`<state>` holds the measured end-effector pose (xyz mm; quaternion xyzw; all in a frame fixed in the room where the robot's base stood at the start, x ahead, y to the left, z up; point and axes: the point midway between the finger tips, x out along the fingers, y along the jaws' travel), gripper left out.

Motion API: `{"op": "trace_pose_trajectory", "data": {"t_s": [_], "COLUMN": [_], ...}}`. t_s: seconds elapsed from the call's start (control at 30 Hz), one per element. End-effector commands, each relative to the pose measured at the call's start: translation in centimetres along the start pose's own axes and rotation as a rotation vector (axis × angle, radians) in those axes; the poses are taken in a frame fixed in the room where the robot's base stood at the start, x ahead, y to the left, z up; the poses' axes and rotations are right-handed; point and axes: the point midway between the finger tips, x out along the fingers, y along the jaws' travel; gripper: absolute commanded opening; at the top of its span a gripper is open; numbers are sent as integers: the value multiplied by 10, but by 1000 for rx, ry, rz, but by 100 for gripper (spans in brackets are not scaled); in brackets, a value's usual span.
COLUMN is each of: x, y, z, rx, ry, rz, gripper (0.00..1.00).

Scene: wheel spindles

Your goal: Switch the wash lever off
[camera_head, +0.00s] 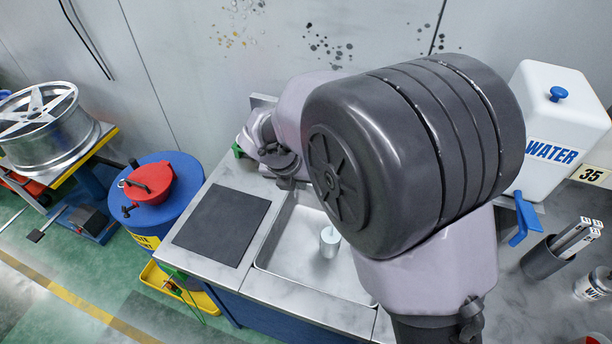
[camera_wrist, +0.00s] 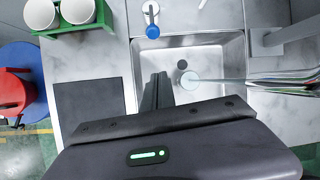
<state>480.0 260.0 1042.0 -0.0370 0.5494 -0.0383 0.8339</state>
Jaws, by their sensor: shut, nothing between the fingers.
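The wash lever (camera_wrist: 152,31) has a blue knob on a pale mount at the back edge of the sink in the wrist view. It points down the picture, toward the basin. My arm hides it in the head view. The metal sink (camera_wrist: 228,55) is set in the grey worktop; its basin also shows in the head view (camera_head: 300,262). My gripper's dark fingers (camera_wrist: 157,92) are shut and empty. They appear over the left part of the basin, below the lever in the picture and apart from it. My arm covers the gripper in the head view.
A green rack (camera_wrist: 80,25) holds two white cylinders. A white WATER tank (camera_head: 556,125) with a blue tap (camera_head: 524,218) stands at right. A blue drum (camera_head: 165,200) stands left.

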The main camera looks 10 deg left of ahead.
Motion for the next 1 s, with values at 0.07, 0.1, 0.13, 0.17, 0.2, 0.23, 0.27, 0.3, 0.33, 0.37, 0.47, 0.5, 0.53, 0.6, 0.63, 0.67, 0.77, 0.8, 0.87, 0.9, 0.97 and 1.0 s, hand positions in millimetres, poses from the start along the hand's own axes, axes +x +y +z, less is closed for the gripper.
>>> {"op": "trace_pose_trajectory", "data": {"t_s": [0.07,0.1,0.13,0.17,0.2,0.23,0.27,0.3,0.33,0.37,0.47,0.5,0.53,0.6,0.63,0.67,0.77,0.8,0.87,0.9,0.97,1.0], "x": [19,28,35,42,51,58,64,73,80,86,89,86,84,81,80,79,77,76,76,76,76,76], "y": [0,0,0,0,0,0,0,0,0,-1,0,0,-1,-1,-1,-1,-1,-1,-1,-1,-1,-1], "z": [-2,-3,-2,-2,-3,-3,-3,-3,-2,-3,9,16,20,28,30,33,36,37,37,37,37,37], "rx": [1,1,2,2,3,2,2,3,4,4,7,7,6,7,5,5,4,4,4,4,4,4], "ry": [2,2,1,2,2,2,2,2,2,2,-3,-3,-1,0,0,-1,1,1,2,2,2,2], "rz": [-2,-2,-2,-2,-3,-2,-2,-2,-2,-2,1,1,1,0,0,0,0,0,0,0,0,0], "gripper": [0,0,0,0,0,0,0,0,0,0,0,0,0,0,0,0,0,0,0,0,0,0]}}
